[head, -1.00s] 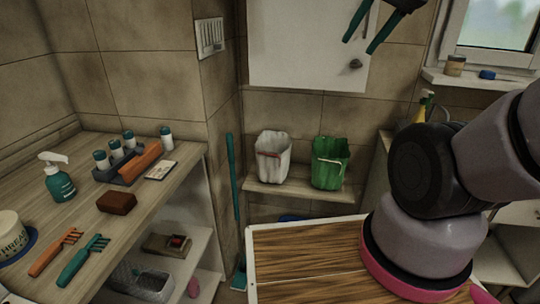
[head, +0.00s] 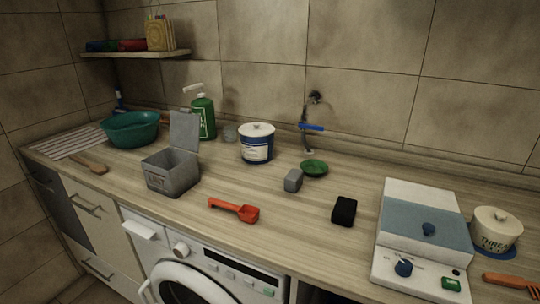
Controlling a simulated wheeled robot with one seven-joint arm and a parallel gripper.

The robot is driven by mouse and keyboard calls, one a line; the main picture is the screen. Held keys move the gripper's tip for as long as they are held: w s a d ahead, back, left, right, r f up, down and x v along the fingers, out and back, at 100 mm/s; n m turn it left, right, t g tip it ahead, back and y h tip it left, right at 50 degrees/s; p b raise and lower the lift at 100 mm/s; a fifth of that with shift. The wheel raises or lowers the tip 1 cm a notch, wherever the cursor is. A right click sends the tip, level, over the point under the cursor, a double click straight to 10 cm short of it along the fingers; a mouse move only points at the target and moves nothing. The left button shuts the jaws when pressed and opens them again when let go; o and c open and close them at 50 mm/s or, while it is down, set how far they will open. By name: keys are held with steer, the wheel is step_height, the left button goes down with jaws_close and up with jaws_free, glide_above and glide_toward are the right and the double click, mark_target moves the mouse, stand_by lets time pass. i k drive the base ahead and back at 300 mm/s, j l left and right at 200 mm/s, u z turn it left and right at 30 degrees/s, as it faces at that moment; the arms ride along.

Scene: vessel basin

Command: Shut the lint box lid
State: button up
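The lint box is a grey box (head: 172,173) with lettering on its front, standing on the wooden counter left of the middle in the head view. Its lid (head: 184,132) is open and stands up roughly vertical at the back right edge of the box. My gripper is not in the head view now.
On the counter (head: 290,222), a green bottle (head: 203,117) stands behind the lid, with a teal basin (head: 131,129) to the left. A red scoop (head: 234,210) lies in front, right of the box. A blue-and-white tub (head: 257,144) stands farther right. A washing machine (head: 200,270) is below.

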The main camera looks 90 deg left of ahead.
mark_target(184, 127)
steer(key=u, duration=3.8)
steer(key=i+j, duration=0.65)
steer(key=i, duration=0.25)
